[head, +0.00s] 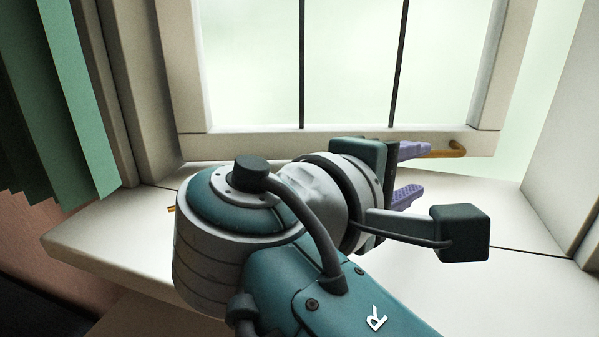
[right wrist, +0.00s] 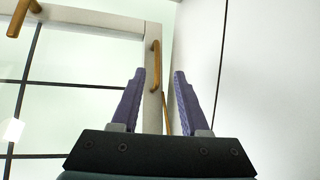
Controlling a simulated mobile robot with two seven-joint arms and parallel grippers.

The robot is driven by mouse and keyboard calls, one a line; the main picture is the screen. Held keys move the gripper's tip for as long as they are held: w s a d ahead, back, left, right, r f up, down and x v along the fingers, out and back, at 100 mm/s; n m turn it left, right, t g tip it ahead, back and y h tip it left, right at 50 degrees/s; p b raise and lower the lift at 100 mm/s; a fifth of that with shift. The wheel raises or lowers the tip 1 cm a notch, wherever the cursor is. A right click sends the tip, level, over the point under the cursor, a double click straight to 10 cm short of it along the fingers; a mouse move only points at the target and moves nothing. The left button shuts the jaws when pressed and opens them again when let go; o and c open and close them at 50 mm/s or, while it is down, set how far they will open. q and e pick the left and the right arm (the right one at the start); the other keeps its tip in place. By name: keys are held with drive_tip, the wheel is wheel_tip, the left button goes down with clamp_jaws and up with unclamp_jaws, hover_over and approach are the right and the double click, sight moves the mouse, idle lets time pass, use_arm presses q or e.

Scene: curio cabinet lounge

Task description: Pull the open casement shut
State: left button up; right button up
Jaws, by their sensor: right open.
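The casement (head: 480,145) is a pale framed window with dark glazing bars; it stands ajar, with a bright gap to its right in the head view. A brass bar (head: 452,150) shows at its lower right corner. In the right wrist view a brass handle (right wrist: 155,65) stands on the casement's edge stile (right wrist: 153,100). My right gripper (head: 424,168) is open, its purple fingers apart and pointing toward the casement's free edge. In the right wrist view the handle appears between the open fingertips (right wrist: 160,72), beyond them and not gripped. My left gripper is out of view.
A white sill (head: 110,235) runs below the window, and my right arm covers its middle. Green curtains (head: 70,110) hang at the left. A pale window reveal (head: 565,150) stands at the right. Another brass piece (right wrist: 22,15) shows at upper left in the right wrist view.

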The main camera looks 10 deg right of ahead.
sight(434, 155)
drive_tip(key=shift+w+a+f+n+t+b, duration=0.3)
drive_tip(key=shift+w+a+f+t+b, duration=0.05)
drive_tip(key=shift+w+f+t+b, duration=0.15)
drive_tip(key=shift+w+d+r, duration=0.15)
drive_tip(key=shift+w+d, duration=0.05)
drive_tip(key=b+x, duration=0.1)
drive_tip(key=x, duration=0.8)
drive_tip(key=shift+d, duration=0.15)
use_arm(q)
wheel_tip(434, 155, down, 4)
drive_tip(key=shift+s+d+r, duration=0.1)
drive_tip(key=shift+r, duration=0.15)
use_arm(e)
clamp_jaws()
